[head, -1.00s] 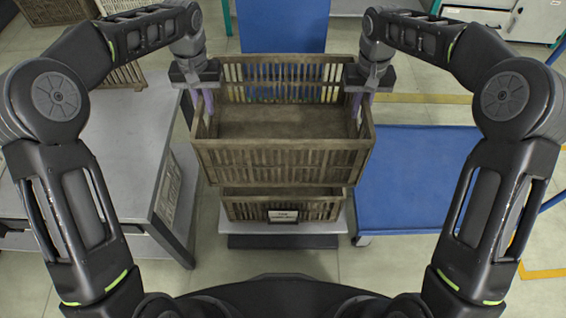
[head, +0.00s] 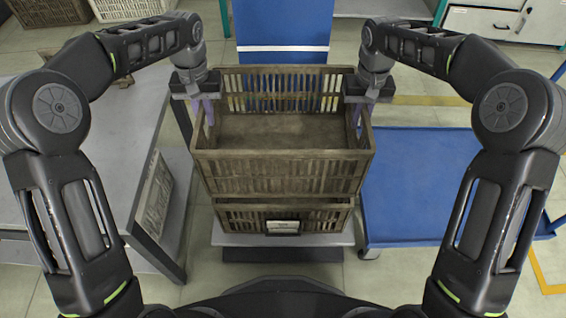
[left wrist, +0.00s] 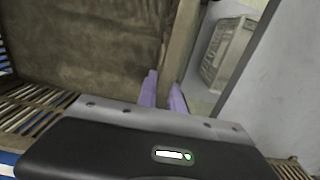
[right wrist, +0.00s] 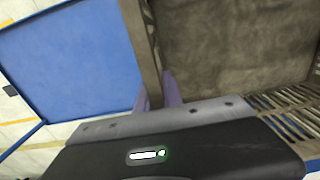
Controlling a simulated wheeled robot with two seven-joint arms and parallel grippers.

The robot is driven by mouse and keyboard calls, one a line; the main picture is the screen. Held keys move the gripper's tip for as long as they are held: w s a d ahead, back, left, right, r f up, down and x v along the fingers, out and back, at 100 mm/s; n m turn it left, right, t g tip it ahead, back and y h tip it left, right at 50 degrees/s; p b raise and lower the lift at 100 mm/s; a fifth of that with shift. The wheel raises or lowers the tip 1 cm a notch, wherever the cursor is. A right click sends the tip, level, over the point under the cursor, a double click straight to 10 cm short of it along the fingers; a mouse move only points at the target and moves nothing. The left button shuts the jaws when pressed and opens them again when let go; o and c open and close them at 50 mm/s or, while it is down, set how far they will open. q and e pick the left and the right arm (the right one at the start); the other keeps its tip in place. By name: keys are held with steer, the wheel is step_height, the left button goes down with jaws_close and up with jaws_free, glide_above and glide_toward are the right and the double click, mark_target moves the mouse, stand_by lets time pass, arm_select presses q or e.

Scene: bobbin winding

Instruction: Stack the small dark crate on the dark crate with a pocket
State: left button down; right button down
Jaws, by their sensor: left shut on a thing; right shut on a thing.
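The small dark crate (head: 280,170) is empty, brown and slatted, and is held level in front of me. The dark crate with a pocket (head: 325,219) is below it, with a pale label pocket on its front, on a light grey low platform. Most of the lower crate is hidden; I cannot tell whether the two touch. My left gripper (head: 205,112) is shut on the upper crate's left side wall, and my right gripper (head: 359,112) on its right side wall. The wrist views show purple fingers on both sides of the left wall (left wrist: 178,45) and at the right wall (right wrist: 141,45).
A grey table (head: 85,150) stands to the left, with a pale crate (head: 154,195) on its lower level. A blue-topped cart (head: 420,180) is close on the right. A blue panel (head: 281,25) is behind. More crates (head: 130,8) are at the back left.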

mark_target(209, 130)
steer(key=shift+f, duration=0.1)
